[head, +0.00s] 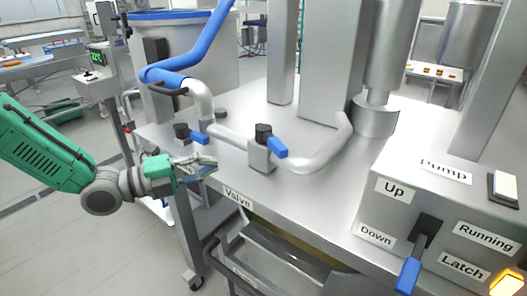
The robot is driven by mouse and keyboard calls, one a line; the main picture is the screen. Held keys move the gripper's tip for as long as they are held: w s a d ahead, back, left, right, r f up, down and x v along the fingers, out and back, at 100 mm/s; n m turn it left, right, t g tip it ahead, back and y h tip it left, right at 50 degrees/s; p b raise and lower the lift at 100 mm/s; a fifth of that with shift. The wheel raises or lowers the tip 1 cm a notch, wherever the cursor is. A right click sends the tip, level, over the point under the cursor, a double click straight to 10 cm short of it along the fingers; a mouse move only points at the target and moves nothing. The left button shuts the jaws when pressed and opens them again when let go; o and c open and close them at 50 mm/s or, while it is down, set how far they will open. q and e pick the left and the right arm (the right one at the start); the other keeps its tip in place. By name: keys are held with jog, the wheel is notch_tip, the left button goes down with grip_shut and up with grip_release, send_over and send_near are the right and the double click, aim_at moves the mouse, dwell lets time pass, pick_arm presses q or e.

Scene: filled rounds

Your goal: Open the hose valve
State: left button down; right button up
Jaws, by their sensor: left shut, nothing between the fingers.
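A valve on the pipe has a black cap (263,132) and a blue handle (278,147) pointing toward the lower right. A second black knob (181,131) with a blue handle (200,138) is to its left, near the pipe end that meets the blue hose (190,58). A "Valve" label (238,198) is on the table's front edge. I cannot tell which of the two the label marks. My left gripper (207,166) is shut and empty, just below the left blue handle and apart from the right one. My right gripper is not in view.
The metal table (325,200) carries upright columns and the bent pipe (325,155). A pump control box (440,205) with a blue lever (408,276) stands at the right. A tank (215,75) is behind the left side. Open floor lies at the lower left.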

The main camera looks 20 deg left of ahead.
aim_at(273, 150)
pick_arm(q)
jog(key=b+x, duration=0.2)
jog(key=x, duration=0.9)
jog(key=shift+w+d+b, duration=0.2)
jog(key=shift+d+b, duration=0.1)
jog(key=shift+w+d, duration=0.4)
jog(key=shift+d, duration=0.05)
